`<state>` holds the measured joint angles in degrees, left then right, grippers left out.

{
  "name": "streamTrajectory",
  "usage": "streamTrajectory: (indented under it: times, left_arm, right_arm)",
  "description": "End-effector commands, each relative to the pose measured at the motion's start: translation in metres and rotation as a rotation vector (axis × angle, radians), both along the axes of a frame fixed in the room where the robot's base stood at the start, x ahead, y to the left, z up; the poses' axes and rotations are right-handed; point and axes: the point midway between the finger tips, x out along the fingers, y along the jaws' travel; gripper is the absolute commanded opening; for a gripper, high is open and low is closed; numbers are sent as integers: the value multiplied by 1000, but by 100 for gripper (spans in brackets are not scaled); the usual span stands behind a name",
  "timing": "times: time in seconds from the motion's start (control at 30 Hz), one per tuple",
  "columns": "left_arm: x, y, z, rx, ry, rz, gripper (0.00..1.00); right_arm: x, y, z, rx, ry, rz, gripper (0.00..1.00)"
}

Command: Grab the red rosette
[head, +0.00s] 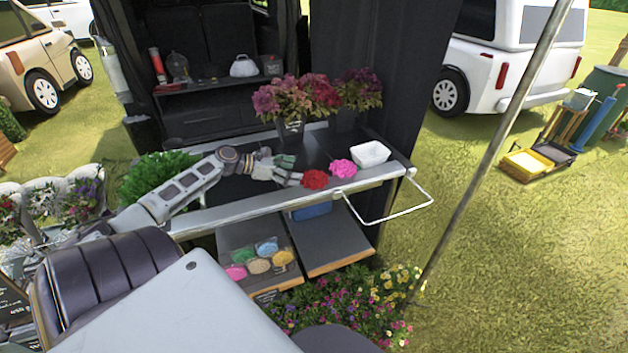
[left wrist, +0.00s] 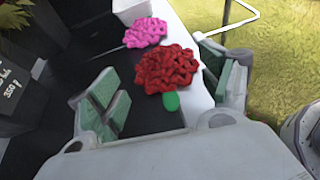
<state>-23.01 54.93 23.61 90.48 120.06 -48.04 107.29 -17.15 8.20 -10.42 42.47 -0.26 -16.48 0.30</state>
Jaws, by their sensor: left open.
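The red rosette (head: 315,179) lies on the dark table top near its front edge, just beyond the tips of my left gripper (head: 289,170). In the left wrist view the red rosette (left wrist: 167,70) shows a ruffled head with a short green piece below it. It sits between the two green-padded fingers of the left gripper (left wrist: 168,95), which are spread apart. I cannot tell whether either finger touches it. My right gripper is in neither view.
A pink rosette (head: 343,168) lies right of the red one, with a white container (head: 370,154) beyond it. Potted flowers (head: 291,107) stand behind. A white rail (head: 400,214) sticks out at the table's right end. Green foliage (head: 155,176) is at the left.

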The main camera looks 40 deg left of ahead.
Motion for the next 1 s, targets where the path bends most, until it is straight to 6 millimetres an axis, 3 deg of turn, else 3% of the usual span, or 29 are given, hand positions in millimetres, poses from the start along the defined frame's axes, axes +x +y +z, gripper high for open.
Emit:
streamTrajectory:
  times: [0.4, 1.0]
  left_arm:
    - [19, -12, -9, 1, 0, 0, 79]
    - [26, -17, -12, 1, 0, 0, 79]
  right_arm:
    - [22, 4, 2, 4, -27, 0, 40]
    - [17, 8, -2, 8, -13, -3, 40]
